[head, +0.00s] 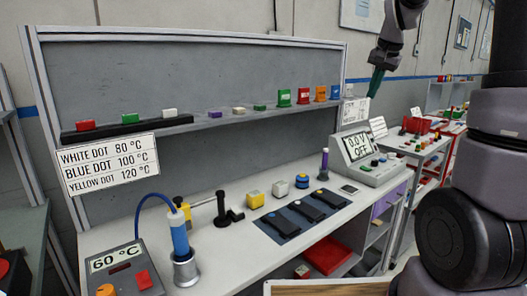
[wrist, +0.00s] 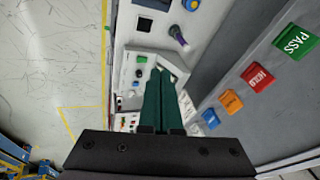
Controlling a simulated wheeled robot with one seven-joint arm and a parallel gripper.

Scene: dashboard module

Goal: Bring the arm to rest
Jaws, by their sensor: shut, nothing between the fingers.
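My gripper (head: 375,82) is raised at the upper right of the head view, above the power supply (head: 364,157) at the bench's right end. In the wrist view, the green fingers of my gripper (wrist: 164,78) lie together with nothing between them. The power supply also shows below the fingers in the wrist view (wrist: 140,72). Its display reads 0.0 V, OFF.
The workbench (head: 225,265) holds a 60 °C soldering station (head: 125,275), a blue iron in its stand (head: 180,235) and a dark mat (head: 310,212). A shelf (head: 235,118) carries coloured blocks. Air around the gripper looks free.

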